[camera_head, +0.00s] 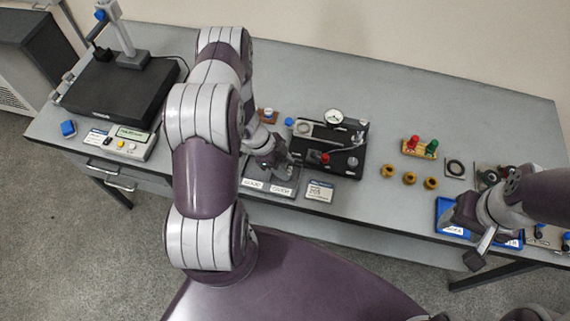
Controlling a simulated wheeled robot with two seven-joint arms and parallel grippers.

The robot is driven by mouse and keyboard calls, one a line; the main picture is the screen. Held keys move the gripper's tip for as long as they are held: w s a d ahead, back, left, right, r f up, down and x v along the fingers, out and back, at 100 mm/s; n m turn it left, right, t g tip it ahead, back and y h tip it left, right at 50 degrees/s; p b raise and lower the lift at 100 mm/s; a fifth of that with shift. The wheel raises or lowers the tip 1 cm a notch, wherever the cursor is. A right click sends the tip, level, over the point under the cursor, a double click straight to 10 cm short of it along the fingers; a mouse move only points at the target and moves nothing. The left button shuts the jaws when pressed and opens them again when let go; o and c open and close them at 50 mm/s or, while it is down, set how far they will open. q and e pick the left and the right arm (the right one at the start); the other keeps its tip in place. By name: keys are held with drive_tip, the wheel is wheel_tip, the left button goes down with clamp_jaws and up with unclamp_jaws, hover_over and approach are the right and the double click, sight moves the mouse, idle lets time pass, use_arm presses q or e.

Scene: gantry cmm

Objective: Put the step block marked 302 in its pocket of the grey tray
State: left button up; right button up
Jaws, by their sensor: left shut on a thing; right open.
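The grey tray (258,187) lies near the front edge of the table, left of centre, with white label plates on its front. My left gripper (279,172) is low over the tray's back part and shut on a small grey piece, which I take for the step block. The jaws and arm mostly hide this piece, and its number cannot be read. I cannot tell whether it touches the tray. My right gripper (472,238) is open over the blue tray at the right and hides part of it.
A black fixture with a dial gauge (333,117) stands just right of my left gripper. A sign plate (319,191) is beside the tray. Brass pieces (409,178), a red-and-green pin stand (420,148) and a blue tray (444,206) are right. A black-plate stand (122,94) is left.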

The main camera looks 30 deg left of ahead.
use_arm(q)
drive_tip(key=shift+w, duration=0.1)
drive_tip(key=shift+f+b, duration=0.7)
drive_tip(key=shift+f, duration=0.3)
idle(0.9)
drive_tip(key=o, duration=1.6)
drive_tip(key=shift+o, duration=0.7)
drive_tip(key=shift+f, duration=0.1)
